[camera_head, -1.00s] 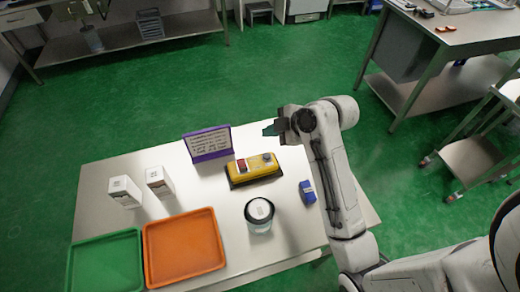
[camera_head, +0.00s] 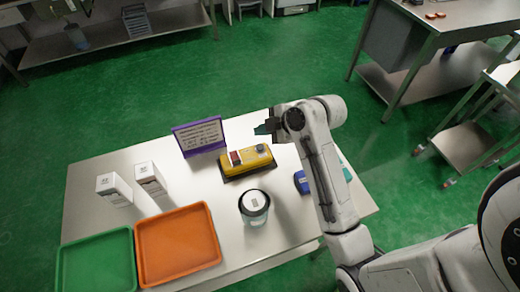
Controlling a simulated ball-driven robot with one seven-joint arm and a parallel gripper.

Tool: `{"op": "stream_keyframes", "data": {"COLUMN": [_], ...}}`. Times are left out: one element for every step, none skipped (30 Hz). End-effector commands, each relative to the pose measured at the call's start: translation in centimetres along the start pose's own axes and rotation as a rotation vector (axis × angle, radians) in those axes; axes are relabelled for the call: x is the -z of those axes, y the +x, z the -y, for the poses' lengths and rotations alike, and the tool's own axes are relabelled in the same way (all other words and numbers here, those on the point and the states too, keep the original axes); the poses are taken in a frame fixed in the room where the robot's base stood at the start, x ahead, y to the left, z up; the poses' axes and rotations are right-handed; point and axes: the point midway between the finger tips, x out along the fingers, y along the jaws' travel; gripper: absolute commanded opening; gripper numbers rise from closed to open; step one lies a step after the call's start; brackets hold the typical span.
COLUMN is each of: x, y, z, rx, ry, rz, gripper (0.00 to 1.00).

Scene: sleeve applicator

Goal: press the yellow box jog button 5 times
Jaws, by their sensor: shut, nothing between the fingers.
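The yellow box (camera_head: 247,160) sits on a dark base near the back edge of the table. A red part (camera_head: 235,158) shows on its left end and a grey round part (camera_head: 262,149) on its right end. I cannot tell from this view which one is the jog button. My gripper (camera_head: 262,129) is shut and empty. In the picture it shows just above the right end of the yellow box. Its height over the box is hard to judge, and I see no contact.
A purple-framed sign (camera_head: 199,136) stands left of the box. A white-lidded jar (camera_head: 254,206) and a blue object (camera_head: 301,182) are in front. Two white cartons (camera_head: 114,189), a green tray (camera_head: 97,264) and an orange tray (camera_head: 177,245) fill the left side.

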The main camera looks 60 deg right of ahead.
Motion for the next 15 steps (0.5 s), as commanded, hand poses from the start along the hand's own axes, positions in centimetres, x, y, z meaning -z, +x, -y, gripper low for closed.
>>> {"op": "stream_keyframes", "data": {"x": [-0.8, -1.0, -1.2, -1.3, -1.5, -1.6, -1.8, -1.9, -2.0, -2.0, -2.1, -2.1, -2.1, -2.1, -2.1], "y": [1.0, 1.3, 1.6, 1.8, 2.0, 2.3, 2.5, 2.6, 2.8, 2.8, 2.9, 2.9, 2.9, 2.9, 2.9], "z": [0.7, 0.9, 1.2, 1.3, 1.5, 1.7, 1.8, 1.9, 2.0, 2.1, 2.1, 2.1, 2.1, 2.1, 2.1], "rx": [0.000, 0.000, 0.000, 0.000, 0.001, 0.001, 0.001, 0.001, 0.001, 0.001, 0.001, 0.001, 0.000, 0.000, 0.000], "ry": [0.001, 0.001, 0.001, 0.000, 0.000, 0.000, 0.000, 0.000, 0.000, 0.000, 0.000, 0.000, 0.000, 0.000, 0.000], "rz": [0.001, 0.001, 0.001, 0.000, 0.000, 0.000, 0.000, 0.000, 0.000, 0.000, 0.000, 0.000, 0.000, 0.000, 0.000], "gripper": [0.00, 0.00, 0.00, 0.00, 0.00, 0.00, 0.00, 0.00, 0.00, 0.00, 0.00, 0.00, 0.00, 0.00, 0.00]}}
